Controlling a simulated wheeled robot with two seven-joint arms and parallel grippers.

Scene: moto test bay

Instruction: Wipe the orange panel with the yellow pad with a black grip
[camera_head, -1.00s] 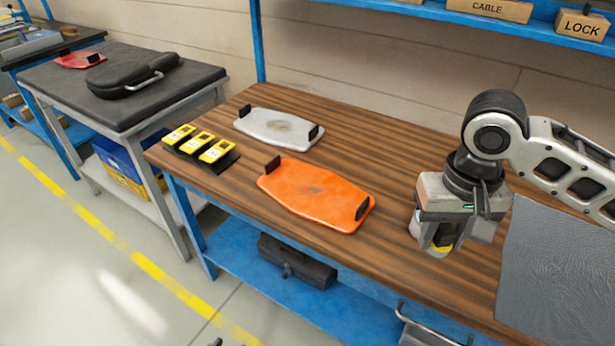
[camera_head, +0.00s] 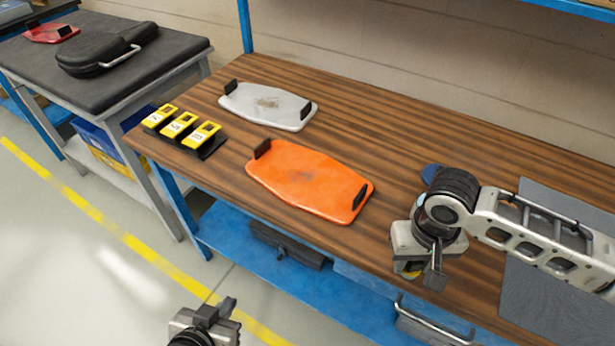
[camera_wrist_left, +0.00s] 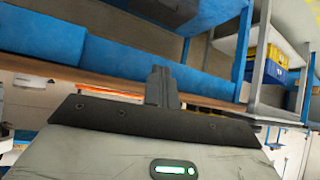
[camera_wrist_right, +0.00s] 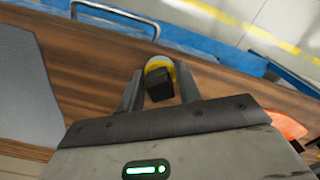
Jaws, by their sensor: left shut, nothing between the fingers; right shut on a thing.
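The orange panel (camera_head: 305,182) lies on the wooden bench with a faint dark smudge near its middle and a black block at each end. Its edge also shows in the right wrist view (camera_wrist_right: 287,124). My right gripper (camera_head: 410,270) is right of the panel, low over the bench. It is shut on the black grip of the yellow pad (camera_wrist_right: 158,66), which sits between its fingers; whether the pad touches the bench I cannot tell. My left gripper (camera_head: 226,306) is shut and empty, in front of the bench; its closed fingers show in the left wrist view (camera_wrist_left: 160,86).
A smudged white panel (camera_head: 268,105) lies behind the orange one. Several yellow devices (camera_head: 180,126) stand in a black holder to the left. A grey mat (camera_head: 560,290) covers the right of the bench (camera_head: 400,125). A blue object (camera_head: 431,174) is behind my right arm.

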